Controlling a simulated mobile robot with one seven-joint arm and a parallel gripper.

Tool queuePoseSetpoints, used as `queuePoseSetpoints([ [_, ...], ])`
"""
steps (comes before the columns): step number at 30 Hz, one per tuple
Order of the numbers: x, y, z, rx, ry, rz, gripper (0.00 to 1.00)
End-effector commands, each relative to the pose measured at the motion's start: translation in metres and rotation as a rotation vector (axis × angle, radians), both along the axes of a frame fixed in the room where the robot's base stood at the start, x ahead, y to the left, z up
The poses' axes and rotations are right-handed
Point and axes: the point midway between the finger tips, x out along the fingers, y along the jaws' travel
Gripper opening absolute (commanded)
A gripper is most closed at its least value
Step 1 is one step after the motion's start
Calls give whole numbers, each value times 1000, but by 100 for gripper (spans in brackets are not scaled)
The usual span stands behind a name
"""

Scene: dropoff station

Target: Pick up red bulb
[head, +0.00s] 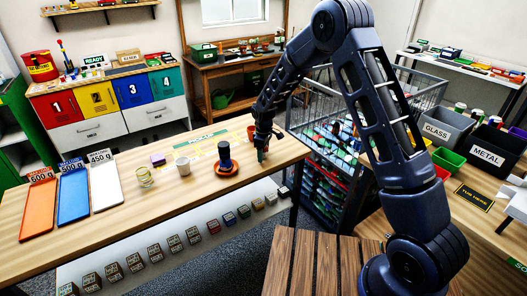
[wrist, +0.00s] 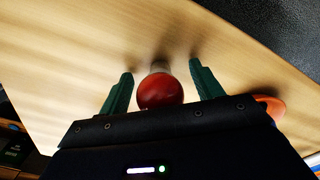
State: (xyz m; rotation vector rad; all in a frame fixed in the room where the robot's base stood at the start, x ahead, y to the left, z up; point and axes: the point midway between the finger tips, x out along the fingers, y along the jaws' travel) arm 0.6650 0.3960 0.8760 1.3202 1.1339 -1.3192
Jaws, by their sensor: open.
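The red bulb (wrist: 160,92) shows in the wrist view as a round red globe with a pale base beyond it, above the wooden table top. It lies between the two green fingers of my gripper (wrist: 160,82), with a visible gap on each side. My gripper is open. In the head view my gripper (head: 262,152) is low over the right end of the long wooden table (head: 120,180), pointing down. The bulb cannot be made out there; the gripper likely hides it.
An orange dish with a dark cylinder (head: 225,160) stands just left of my gripper. A wire cart (head: 330,150) stands beyond the table's right end.

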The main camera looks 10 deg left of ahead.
Motion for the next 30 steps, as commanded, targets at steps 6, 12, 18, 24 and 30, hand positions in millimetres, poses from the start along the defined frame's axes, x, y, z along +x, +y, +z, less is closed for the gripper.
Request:
queuePoseSetpoints([
  [6, 0, 0, 0, 0, 0, 0, 28],
  [12, 0, 0, 0, 0, 0, 0, 25],
  [18, 0, 0, 4, 0, 0, 0, 25],
  [24, 0, 0, 32, 2, -2, 0, 25],
  [30, 1, 0, 82, 4, -3, -1, 25],
])
